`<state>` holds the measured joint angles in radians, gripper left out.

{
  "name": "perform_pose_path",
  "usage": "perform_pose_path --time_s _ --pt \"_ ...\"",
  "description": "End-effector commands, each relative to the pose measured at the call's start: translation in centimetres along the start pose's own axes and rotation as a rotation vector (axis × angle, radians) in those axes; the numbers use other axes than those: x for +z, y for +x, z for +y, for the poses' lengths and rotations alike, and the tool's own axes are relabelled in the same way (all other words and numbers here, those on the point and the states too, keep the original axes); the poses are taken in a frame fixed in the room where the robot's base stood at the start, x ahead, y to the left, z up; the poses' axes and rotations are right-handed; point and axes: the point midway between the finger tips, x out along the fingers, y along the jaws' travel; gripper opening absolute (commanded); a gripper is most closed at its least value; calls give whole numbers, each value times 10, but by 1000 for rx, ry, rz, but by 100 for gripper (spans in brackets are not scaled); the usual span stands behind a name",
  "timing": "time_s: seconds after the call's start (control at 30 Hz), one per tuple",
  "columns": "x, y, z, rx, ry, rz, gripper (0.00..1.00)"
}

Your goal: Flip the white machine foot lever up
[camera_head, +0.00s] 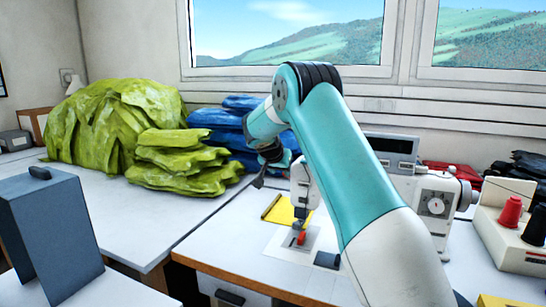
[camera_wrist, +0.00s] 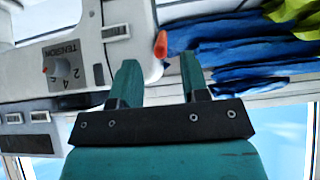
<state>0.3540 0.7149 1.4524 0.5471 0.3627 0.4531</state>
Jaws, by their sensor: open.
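The white machine (camera_head: 302,186) stands on the table, partly hidden behind my arm in the head view. Its white head (camera_wrist: 130,45) fills the upper left of the wrist view, near a dial marked TENSION. An orange-red part (camera_wrist: 160,44), which looks like the foot lever, sticks out at the head's end. It lies ahead of the gap between my fingers, and I cannot tell whether it is up or down. A red part (camera_head: 301,238) shows low by the needle area in the head view. My gripper (camera_wrist: 160,80) is open and empty; it shows small at the machine's left (camera_head: 259,180).
Yellow-green folded bundles (camera_head: 185,160) and blue folded stacks (camera_head: 222,122) lie left of and behind my gripper. A yellow piece (camera_head: 284,210) lies by the machine's base. A stand with red and dark spools (camera_head: 510,212) is at the right. The left table is partly clear.

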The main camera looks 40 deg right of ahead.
Motion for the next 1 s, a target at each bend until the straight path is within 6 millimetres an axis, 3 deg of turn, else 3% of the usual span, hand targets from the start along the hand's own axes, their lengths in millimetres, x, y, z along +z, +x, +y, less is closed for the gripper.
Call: perform_pose_path --time_s 0.2,0.43,0.63,1.0 --pt "1 -58 -1 -5 1 3 42" --pt "0 -104 0 -3 0 2 42" --pt "0 -120 0 -1 1 1 42" --pt "0 -122 1 0 1 0 42"
